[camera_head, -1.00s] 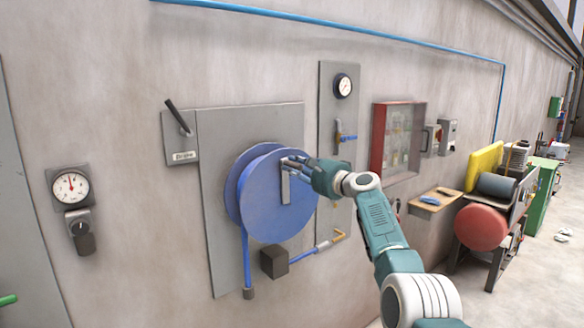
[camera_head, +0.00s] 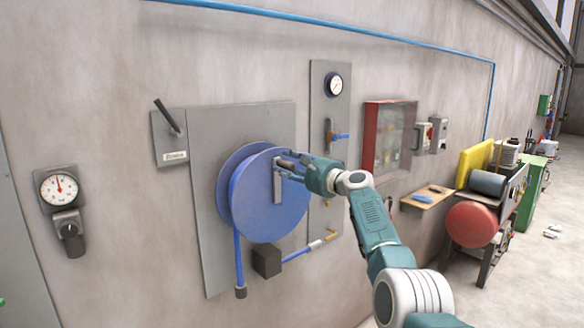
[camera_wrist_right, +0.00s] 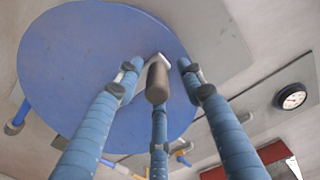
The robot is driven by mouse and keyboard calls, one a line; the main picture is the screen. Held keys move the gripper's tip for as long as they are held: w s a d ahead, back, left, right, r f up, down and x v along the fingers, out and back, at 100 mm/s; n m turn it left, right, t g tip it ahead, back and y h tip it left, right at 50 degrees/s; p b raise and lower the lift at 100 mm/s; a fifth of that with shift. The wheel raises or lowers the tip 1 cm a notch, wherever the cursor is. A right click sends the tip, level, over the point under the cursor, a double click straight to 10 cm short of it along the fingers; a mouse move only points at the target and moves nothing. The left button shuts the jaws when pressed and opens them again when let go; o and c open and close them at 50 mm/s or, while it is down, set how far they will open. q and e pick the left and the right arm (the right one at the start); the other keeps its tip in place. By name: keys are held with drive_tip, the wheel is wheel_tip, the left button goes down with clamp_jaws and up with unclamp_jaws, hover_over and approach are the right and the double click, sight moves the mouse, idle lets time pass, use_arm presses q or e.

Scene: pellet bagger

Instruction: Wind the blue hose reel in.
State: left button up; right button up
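The blue hose reel (camera_head: 262,215) is mounted on a grey wall plate. Blue hose (camera_head: 238,262) hangs from its left side to a grey end piece near the plate's lower edge. A grey crank arm (camera_head: 278,188) on the reel's face stands roughly upright, with a brown handle at its top. My right gripper (camera_head: 289,165) is at this handle. In the right wrist view, the handle (camera_wrist_right: 157,82) lies between spread fingers, with gaps at the two side fingers. The middle finger overlaps the handle's end; contact cannot be told. My left gripper is not in view.
A lever (camera_head: 168,114) on a labelled plate is left of the reel. A dark box (camera_head: 266,262) and a blue pipe are below it. A gauge panel (camera_head: 330,110), a red cabinet (camera_head: 386,140) and a small shelf (camera_head: 428,198) are on the right.

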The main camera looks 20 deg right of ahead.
drive_tip(key=shift+s, duration=0.1)
drive_tip(key=shift+v, duration=0.9)
drive_tip(key=v, duration=1)
